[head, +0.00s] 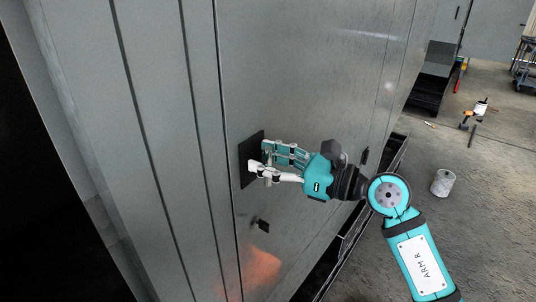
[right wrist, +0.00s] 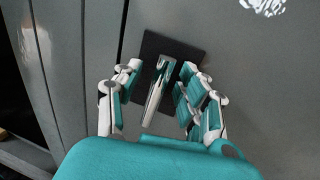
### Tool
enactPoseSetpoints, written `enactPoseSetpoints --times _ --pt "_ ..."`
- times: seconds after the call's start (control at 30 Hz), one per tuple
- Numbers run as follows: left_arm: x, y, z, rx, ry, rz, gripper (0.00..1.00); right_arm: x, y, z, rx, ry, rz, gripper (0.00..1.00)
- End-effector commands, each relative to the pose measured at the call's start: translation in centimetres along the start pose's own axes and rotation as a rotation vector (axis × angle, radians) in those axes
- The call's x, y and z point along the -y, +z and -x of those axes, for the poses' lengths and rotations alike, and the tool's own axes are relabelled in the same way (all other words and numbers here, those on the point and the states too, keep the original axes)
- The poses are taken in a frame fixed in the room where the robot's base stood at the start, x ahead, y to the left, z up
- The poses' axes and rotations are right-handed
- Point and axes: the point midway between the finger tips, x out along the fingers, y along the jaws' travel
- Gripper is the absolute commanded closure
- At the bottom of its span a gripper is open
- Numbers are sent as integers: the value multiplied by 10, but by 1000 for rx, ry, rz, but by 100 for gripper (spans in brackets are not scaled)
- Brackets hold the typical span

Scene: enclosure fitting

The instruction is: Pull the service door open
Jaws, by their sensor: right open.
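The service door (head: 300,70) is a large grey metal panel; its left edge lies along a dark vertical seam, and it looks shut. A black square plate (head: 245,175) sits on it near that seam. In the right wrist view a shiny metal handle (right wrist: 158,84) stands out from the black plate (right wrist: 188,50). My right gripper (head: 262,164) is at the plate, and its fingers hide the handle in the head view. In the right wrist view my right gripper (right wrist: 158,95) is open, with its fingers on both sides of the handle and gaps visible. My left gripper is not in view.
A small dark latch-like part (head: 261,225) sits on the panel below the plate. A dark ledge (head: 345,235) runs along the foot of the panel. A paint-spotted can (head: 443,182) and a drill-like tool (head: 475,112) are on the concrete floor at right.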

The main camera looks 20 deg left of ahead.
Motion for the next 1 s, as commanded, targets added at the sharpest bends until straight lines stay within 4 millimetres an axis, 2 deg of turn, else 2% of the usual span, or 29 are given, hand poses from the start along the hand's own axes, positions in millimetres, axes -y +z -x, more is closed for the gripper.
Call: enactPoseSetpoints --times 0.23,0.53,1.0 --pt "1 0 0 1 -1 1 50 0 0 0 0 0 -1 60" --pt "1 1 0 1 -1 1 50 0 0 0 0 1 -1 100" --pt "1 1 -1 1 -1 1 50 -1 -1 -1 0 5 -7 100"
